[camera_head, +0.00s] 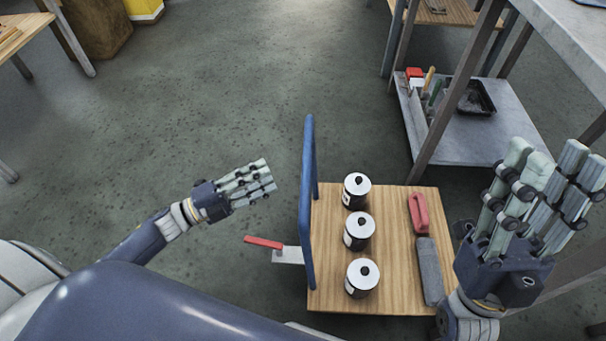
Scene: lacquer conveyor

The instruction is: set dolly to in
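The dolly (330,285) is a wooden platform with a blue upright handle frame (309,205) on its left side. A red-tipped lever (264,242) on a pale plate sticks out left of the handle. Three white-lidded cans (357,190) stand in a column on the platform. My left gripper (262,183) is in the air left of the blue handle, apart from it, with its fingers extended and close together; nothing shows in it. My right gripper (545,165) is raised at the right, beside the platform, with its fingers spread apart and empty.
A red-handled tool (418,212) and a grey block (430,271) lie on the platform's right part. A metal workbench with a lower shelf (480,137) holding tools and a black tray (477,98) stands at the upper right. Open floor lies to the left.

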